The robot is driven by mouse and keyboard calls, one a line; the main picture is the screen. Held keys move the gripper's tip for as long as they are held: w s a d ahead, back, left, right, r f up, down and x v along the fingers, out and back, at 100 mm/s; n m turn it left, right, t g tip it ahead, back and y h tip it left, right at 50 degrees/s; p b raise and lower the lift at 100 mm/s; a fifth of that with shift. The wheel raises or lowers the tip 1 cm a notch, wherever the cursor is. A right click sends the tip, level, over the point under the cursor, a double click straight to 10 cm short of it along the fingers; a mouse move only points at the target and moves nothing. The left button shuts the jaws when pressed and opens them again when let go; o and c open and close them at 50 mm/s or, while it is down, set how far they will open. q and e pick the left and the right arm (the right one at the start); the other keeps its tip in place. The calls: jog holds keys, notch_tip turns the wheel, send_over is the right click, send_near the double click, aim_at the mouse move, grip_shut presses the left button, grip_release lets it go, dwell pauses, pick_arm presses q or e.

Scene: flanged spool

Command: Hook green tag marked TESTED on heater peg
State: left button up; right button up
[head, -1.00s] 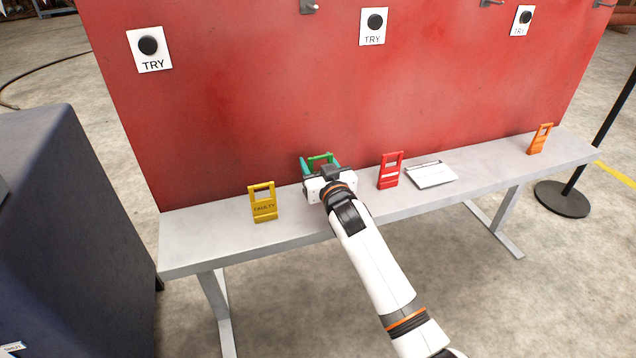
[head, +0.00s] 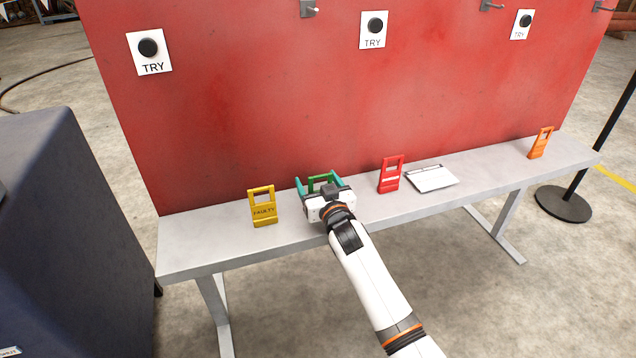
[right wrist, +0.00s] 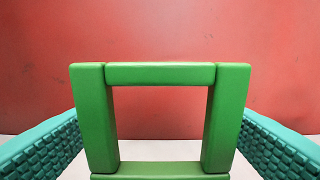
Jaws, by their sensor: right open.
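The green tag (head: 321,180) stands upright on the grey bench, mostly hidden behind my right gripper in the head view. In the right wrist view the tag's open green frame (right wrist: 160,73) fills the middle, with its lower part and any lettering out of sight. My right gripper (head: 319,186) is open, its teal fingers on either side of the tag, with a gap between each finger and the frame. Grey pegs (head: 312,9) stick out at the top of the red panel; which one is the heater's I cannot tell. My left gripper is not in view.
A yellow FAULTY tag (head: 263,207) stands left of the gripper. A red tag (head: 390,175), a white clipboard (head: 432,178) and an orange tag (head: 541,142) are to the right. The red panel (head: 240,120) rises behind the bench (head: 200,247). A dark cabinet (head: 80,220) is at left.

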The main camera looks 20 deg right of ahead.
jog(key=shift+f+b, duration=0.2)
jog(key=shift+b, duration=0.3)
jog(key=s, duration=0.1)
jog(key=s+p, duration=0.1)
jog(key=s, duration=0.1)
jog(key=s+r+p, duration=0.1)
jog(key=s, duration=0.1)
jog(key=shift+s+d, duration=0.15)
pick_arm(q)
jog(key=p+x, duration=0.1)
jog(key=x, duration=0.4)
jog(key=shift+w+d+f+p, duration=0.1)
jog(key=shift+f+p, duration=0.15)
jog(key=shift+p, duration=0.05)
pick_arm(e)
jog(key=s+f+g, duration=0.5)
jog(key=s+f, duration=0.1)
jog(key=s, duration=0.6)
jog(key=s+f+n+g, duration=0.1)
jog(key=s+f+g, duration=0.4)
jog(key=s, duration=0.7)
jog(key=s+f+g, duration=0.4)
jog(key=s+f, duration=0.4)
jog(key=s, duration=0.5)
jog(key=shift+n+g, duration=0.3)
jog(key=shift+g, duration=0.1)
